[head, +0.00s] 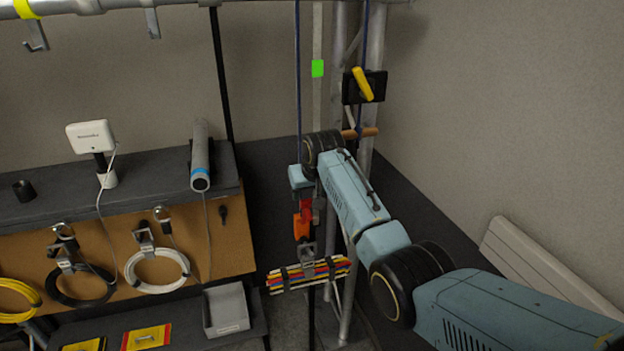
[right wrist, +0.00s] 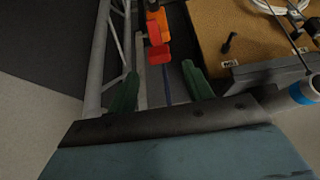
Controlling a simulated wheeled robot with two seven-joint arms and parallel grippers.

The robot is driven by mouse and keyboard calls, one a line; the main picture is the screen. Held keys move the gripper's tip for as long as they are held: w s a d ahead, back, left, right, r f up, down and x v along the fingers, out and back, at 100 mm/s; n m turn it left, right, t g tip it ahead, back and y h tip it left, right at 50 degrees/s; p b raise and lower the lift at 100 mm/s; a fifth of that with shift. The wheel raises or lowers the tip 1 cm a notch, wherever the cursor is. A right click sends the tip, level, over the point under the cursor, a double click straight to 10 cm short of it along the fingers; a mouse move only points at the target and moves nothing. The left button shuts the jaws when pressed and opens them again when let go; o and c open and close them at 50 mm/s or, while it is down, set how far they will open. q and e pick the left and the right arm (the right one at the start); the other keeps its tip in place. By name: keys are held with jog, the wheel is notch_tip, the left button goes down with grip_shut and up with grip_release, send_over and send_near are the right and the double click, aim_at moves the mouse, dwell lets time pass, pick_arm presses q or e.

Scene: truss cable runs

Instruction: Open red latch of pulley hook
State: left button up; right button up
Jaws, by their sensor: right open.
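The pulley hook (head: 302,227) is orange and hangs beside the truss, with its red latch (head: 306,205) on its upper part. A bundle of coloured cables (head: 310,275) hangs below it. My right gripper (head: 301,182) is close above the hook; its fingers are hard to make out in the head view. In the right wrist view the gripper (right wrist: 160,84) is open, with its green fingers apart and nothing between them. The red latch (right wrist: 158,53) shows just beyond the fingertips, with the orange hook body (right wrist: 155,20) behind it. My left gripper is not in view.
Truss poles (head: 371,50) stand right behind the hook, carrying a black box with a yellow handle (head: 362,84). A blue rope (head: 298,60) runs down to the hook area. A workbench with a pegboard (head: 230,245) and cable coils stands at left.

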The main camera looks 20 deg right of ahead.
jog(key=v, duration=0.5)
jog(key=shift+r, duration=0.1)
